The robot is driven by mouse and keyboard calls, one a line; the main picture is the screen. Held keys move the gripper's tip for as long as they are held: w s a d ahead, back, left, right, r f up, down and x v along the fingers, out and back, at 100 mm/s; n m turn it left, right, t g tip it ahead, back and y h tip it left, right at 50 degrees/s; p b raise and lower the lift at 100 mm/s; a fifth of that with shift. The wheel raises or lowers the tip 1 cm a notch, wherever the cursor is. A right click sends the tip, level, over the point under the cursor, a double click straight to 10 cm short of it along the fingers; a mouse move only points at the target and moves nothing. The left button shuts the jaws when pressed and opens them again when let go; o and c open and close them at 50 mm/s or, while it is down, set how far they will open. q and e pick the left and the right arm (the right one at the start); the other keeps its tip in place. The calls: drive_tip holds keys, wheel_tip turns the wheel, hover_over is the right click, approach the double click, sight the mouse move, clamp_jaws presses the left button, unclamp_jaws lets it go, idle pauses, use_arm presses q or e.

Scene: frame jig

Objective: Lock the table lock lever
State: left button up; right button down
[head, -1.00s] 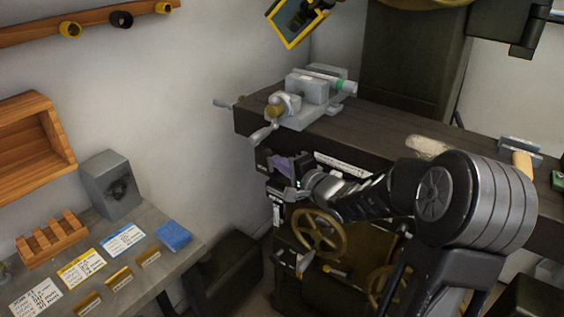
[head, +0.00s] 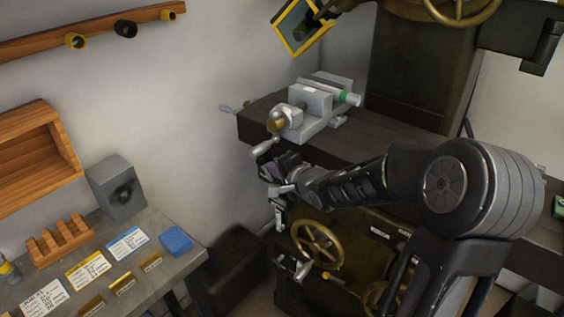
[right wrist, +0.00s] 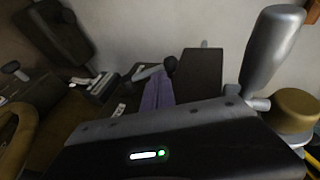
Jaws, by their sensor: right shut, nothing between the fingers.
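My right gripper (head: 278,168) is at the front edge of the dark machine table, below the grey vise. Its purple finger pads (right wrist: 158,95) show in the right wrist view and are shut with nothing between them. In that view a light grey lever with a dark knob (right wrist: 149,73) stands just beyond the fingers. It looks like the table lock lever, but I cannot tell whether the fingers touch it. In the head view my gripper and forearm largely hide this area, so the lever's position is unclear there. My left gripper is not in view.
The grey vise (head: 310,98) stands on the dark table (head: 385,150), its crank handle hanging close above my right gripper. A brass handwheel (head: 318,243) is below. A side bench (head: 190,262) with cards, a blue block and a wooden rack stands at left.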

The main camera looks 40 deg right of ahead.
sight(263, 166)
drive_tip(key=w, duration=0.1)
drive_tip(key=w+a, duration=0.1)
drive_tip(key=shift+w+f+b, duration=0.1)
drive_tip(key=shift+w+b, duration=0.2)
drive_tip(key=shift+b, duration=0.05)
drive_tip(key=shift+w+a+f+b, duration=0.1)
drive_tip(key=shift+w+f+b, duration=0.15)
drive_tip(key=shift+w+b, duration=0.25)
drive_tip(key=shift+w+a+f+b, duration=0.1)
drive_tip(key=shift+w+f+b, duration=0.15)
drive_tip(key=shift+w+b, duration=0.2)
drive_tip(key=shift+w+a+f+b, duration=0.25)
drive_tip(key=shift+w+b, duration=0.2)
drive_tip(key=shift+b, duration=0.5)
drive_tip(key=shift+w+f, duration=0.3)
drive_tip(key=shift+f, duration=0.1)
